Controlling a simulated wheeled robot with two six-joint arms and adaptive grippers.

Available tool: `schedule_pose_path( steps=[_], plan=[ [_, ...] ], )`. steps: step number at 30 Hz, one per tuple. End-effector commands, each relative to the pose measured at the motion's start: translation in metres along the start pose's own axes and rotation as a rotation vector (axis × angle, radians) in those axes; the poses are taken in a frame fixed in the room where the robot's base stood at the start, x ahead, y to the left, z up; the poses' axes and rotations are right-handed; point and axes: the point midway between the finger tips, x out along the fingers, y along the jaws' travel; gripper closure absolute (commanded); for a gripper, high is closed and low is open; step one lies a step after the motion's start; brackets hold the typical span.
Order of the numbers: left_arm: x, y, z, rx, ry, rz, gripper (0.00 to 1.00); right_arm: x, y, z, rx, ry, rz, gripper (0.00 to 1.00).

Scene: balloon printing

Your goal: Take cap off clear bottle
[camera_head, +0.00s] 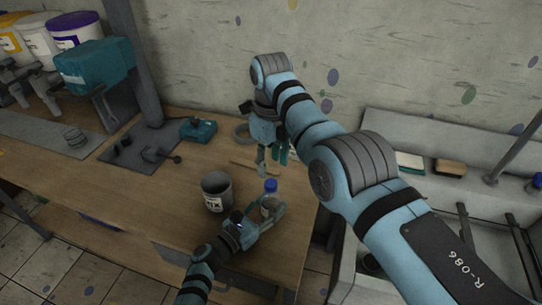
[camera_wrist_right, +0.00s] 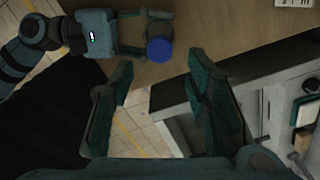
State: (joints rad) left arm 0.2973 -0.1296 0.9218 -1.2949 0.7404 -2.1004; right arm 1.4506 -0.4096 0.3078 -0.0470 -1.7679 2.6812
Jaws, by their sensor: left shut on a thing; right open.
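The clear bottle (camera_head: 268,204) stands upright on the wooden table near its front edge, with its blue cap (camera_head: 270,185) on top. My left gripper (camera_head: 265,212) is shut around the bottle's body, below the cap. In the right wrist view the blue cap (camera_wrist_right: 160,49) is seen from above, just beyond my fingers, with my left gripper (camera_wrist_right: 152,33) holding from the left. My right gripper (camera_head: 272,158) points down behind and above the bottle. Its fingers are open and empty, apart from the cap, in the wrist view (camera_wrist_right: 160,88).
A grey cup marked MIX (camera_head: 217,192) stands left of the bottle. A thin wooden stick (camera_head: 240,167) lies behind it. A teal device (camera_head: 198,129) stands at the back. A grey sink unit (camera_head: 440,183) is to the right.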

Motion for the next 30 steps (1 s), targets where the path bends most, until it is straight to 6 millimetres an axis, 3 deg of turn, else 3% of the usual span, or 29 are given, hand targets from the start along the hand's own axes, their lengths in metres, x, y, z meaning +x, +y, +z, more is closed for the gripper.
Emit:
schedule_pose_path(
  steps=[9, 18, 26, 30],
  plan=[
    [-0.001, 0.0, -0.003, -0.001, 0.005, 0.0, 1.0, 0.058, 0.0, -0.002, -0.001, 0.002, 0.0, 0.57],
    [-0.001, 0.0, -0.003, -0.001, 0.006, 0.0, 1.0, 0.066, 0.0, -0.001, -0.002, 0.0, -0.001, 0.57],
    [-0.001, -0.001, -0.003, -0.001, 0.006, 0.0, 1.0, 0.066, 0.0, -0.001, -0.003, 0.0, -0.001, 0.97],
    [-0.001, -0.001, -0.003, -0.001, 0.006, 0.0, 1.0, 0.066, 0.0, -0.001, -0.009, 0.0, -0.001, 1.0]
  ],
)
